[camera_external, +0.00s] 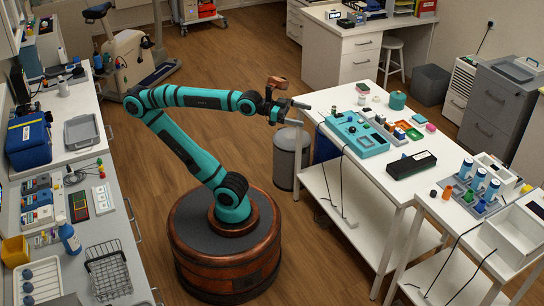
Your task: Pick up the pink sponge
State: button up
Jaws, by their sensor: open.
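A small pink block that looks like the pink sponge (431,128) lies on the white table (345,95), near its far right edge. It is beside a small green piece and behind a black box. My gripper (302,112) is open and empty. It is in the air by the left edge of the white table, well to the left of the pink sponge and apart from it. No thing shows between its fingers.
A teal tray (356,134), a black box (411,165), a green round container (397,100) and small coloured bins (407,130) stand on the same table. A grey bin (291,158) stands on the floor below my gripper. Cables hang over the table's front.

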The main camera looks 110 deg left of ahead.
jog(key=w+a+r+n+g+y, duration=0.1)
jog(key=w+a+r+g+y, duration=0.1)
jog(key=w+a+r, duration=0.6)
jog(key=w+a+r+n+g+y, duration=0.1)
jog(key=w+a+r+g+y, duration=0.15)
jog(key=w+a, duration=0.55)
jog(key=w+a+r+n+g, duration=0.1)
jog(key=w+a+r+g, duration=0.15)
jog(key=w+a, duration=0.75)
jog(key=w+a+f+n+g, duration=0.1)
jog(key=w+a+f+g, duration=0.15)
jog(key=a, duration=1.05)
jog(key=w+a+f+n+g, duration=0.1)
jog(key=w+a+f+g, duration=0.15)
jog(key=a, duration=1.05)
jog(key=n+g+h, duration=0.2)
jog(key=g+h, duration=0.3)
send_over(363, 86)
notch_tip(363, 86, down, 20)
jog(key=shift+y, duration=0.25)
notch_tip(363, 86, down, 17)
jog(key=shift+d+f, duration=0.1)
jog(key=shift+f, duration=0.05)
